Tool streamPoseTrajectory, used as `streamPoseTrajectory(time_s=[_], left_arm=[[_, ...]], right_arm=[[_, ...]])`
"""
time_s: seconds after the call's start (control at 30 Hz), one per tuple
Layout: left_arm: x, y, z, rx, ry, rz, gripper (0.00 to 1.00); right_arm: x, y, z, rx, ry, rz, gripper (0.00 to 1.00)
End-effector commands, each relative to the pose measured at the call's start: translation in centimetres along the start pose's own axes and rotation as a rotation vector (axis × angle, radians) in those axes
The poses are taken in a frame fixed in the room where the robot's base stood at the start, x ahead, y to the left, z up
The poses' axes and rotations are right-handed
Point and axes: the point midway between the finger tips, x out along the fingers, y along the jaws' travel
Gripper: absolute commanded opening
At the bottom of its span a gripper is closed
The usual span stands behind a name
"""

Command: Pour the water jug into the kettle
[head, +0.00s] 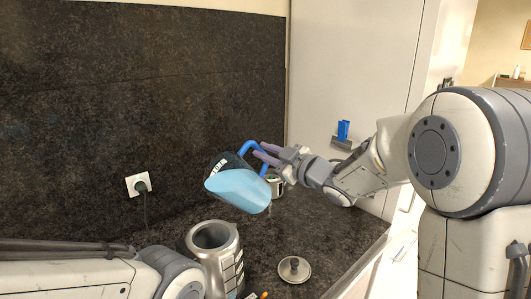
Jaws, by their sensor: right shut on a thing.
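The water jug (238,188) is clear with light blue water and a blue handle. My right gripper (262,154) is shut on the jug's handle. The kettle (213,250) is a metal vessel standing upright on the dark counter, its round top open. A round lid with a knob (294,269) lies on the counter to its right. No stream of water shows between jug and kettle. My left arm comes in at the lower left; its gripper is out of view.
A small metal container (276,186) stands on the counter behind the jug. A wall socket (139,184) with a plugged cord is at the left. A pale cabinet (350,70) stands behind. The counter (335,225) is bare at the right.

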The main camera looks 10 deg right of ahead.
Motion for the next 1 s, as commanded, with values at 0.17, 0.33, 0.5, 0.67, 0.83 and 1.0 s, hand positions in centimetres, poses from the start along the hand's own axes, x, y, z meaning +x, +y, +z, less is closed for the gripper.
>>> streamPoseTrajectory(time_s=[0.17,0.33,0.5,0.67,0.83,1.0], left_arm=[[0.0,0.0,0.0,0.0,0.0,0.0,0.5],[0.1,0.0,0.0,0.0,0.0,0.0,0.5],[0.4,0.0,0.0,0.0,0.0,0.0,0.5],[0.8,-0.1,0.0,0.0,0.0,0.0,0.5],[1.1,-0.1,0.1,0.0,0.0,0.0,0.5],[1.1,-0.1,0.1,0.0,0.0,0.0,0.5]], right_arm=[[0.0,0.3,-0.4,0.0,0.01,0.006,0.0],[0.0,0.2,-0.4,-0.004,0.01,0.006,0.0],[0.0,0.2,-0.4,-0.026,0.011,0.006,0.0],[0.0,0.1,-0.5,-0.058,0.011,0.006,0.0],[0.0,0.1,-0.6,-0.084,0.009,0.006,0.0],[0.0,0.1,-0.6,-0.088,0.009,0.006,0.0]])
